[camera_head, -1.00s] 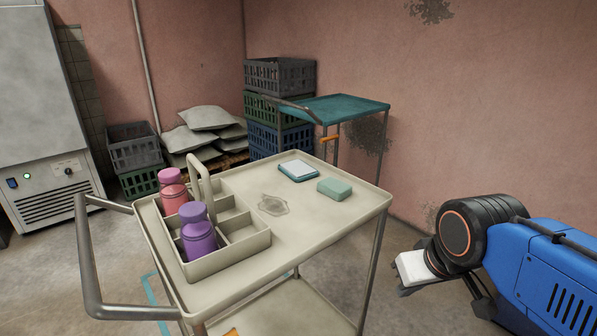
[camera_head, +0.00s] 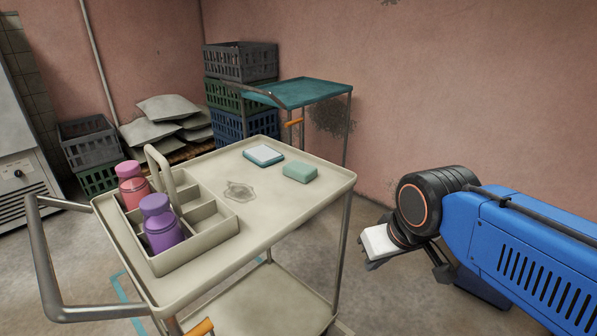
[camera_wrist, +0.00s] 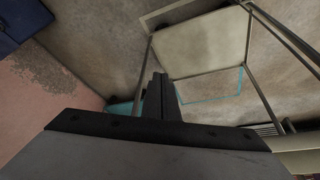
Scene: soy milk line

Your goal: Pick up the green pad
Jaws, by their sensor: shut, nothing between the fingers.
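The green pad (camera_head: 300,172) is a small pale green block with rounded edges. It lies flat on the top of the beige cart (camera_head: 290,210), near its far right corner, in the head view. My gripper (camera_wrist: 160,95) shows in the wrist view with its two dark fingers together and nothing between them. In the head view my gripper hangs low to the right of the cart, apart from the pad, and its fingertips are hard to make out. I do not see the pad in the wrist view.
A notepad (camera_head: 263,155) lies beside the pad, with a clear crumpled-looking patch (camera_head: 239,191) nearer. A divided caddy (camera_head: 212,232) holds pink-red and purple bottles (camera_head: 162,225). Behind stand a teal cart (camera_head: 318,90) and stacked crates (camera_head: 240,95).

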